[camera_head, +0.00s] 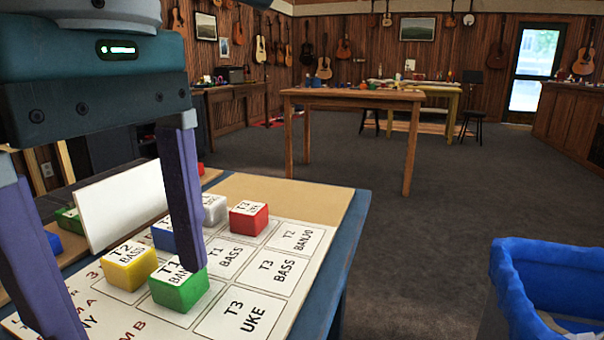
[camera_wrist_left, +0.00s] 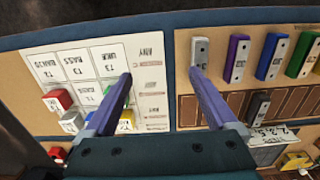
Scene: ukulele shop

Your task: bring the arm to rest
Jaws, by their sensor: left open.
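My left gripper (camera_head: 130,300) hangs large at the left of the head view, its two purple fingers wide apart with nothing held. In the left wrist view the same gripper (camera_wrist_left: 161,74) is open, one fingertip over the white card (camera_wrist_left: 150,75) and the other near a grey block (camera_wrist_left: 199,52). On the card in the head view stand a yellow block (camera_head: 130,270), a green block (camera_head: 180,292), a blue block (camera_head: 163,238), a white block (camera_head: 214,209) and a red block (camera_head: 249,219). One finger partly hides the green and blue blocks. My right gripper is not in view.
A white upright panel (camera_head: 125,206) stands behind the blocks. A blue bin (camera_head: 550,270) is at the right. A wooden table (camera_head: 350,95) stands farther back, with open grey floor between. Purple (camera_wrist_left: 237,60) and blue (camera_wrist_left: 270,57) blocks stand on the board in the wrist view.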

